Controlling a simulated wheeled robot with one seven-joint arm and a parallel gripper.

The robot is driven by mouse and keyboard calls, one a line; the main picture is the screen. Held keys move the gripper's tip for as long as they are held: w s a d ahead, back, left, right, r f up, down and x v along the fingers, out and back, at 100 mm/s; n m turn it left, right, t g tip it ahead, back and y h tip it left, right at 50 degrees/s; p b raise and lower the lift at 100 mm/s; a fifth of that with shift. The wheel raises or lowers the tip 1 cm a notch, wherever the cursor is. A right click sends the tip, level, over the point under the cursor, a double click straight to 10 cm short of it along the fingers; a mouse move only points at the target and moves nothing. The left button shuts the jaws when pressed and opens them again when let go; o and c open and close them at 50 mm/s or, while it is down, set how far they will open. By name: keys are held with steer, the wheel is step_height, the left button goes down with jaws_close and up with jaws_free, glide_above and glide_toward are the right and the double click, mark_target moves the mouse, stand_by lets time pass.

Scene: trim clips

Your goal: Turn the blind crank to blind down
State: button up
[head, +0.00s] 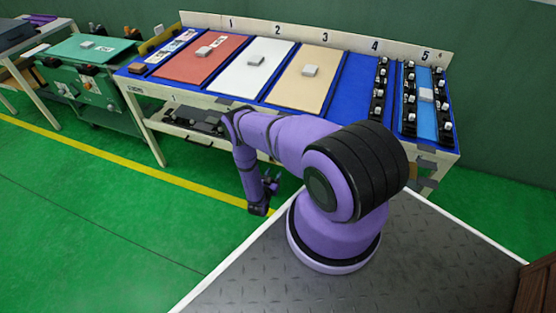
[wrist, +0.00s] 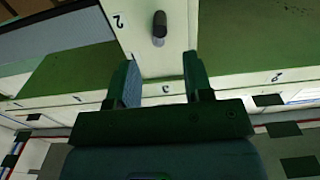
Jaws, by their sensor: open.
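My gripper (head: 270,184) hangs low in front of the long workbench in the head view, apart from its top. In the wrist view its two fingers (wrist: 160,65) are spread apart with nothing between them. A dark rounded knob or handle (wrist: 160,24) stands on a white panel (wrist: 138,45) marked 2, just beyond the fingertips and not touched. I cannot tell whether this is the blind crank. No blind or crank can be made out for certain in the head view.
The workbench (head: 357,92) carries numbered stations with coloured mats, small grey blocks and rows of black clips at the right. A green cart (head: 85,76) stands at the left. Open green floor (head: 120,220) with a yellow line (head: 100,151) lies left of my base.

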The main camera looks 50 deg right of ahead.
steer(key=x, duration=1)
steer(key=shift+d, duration=0.1)
jaws_close()
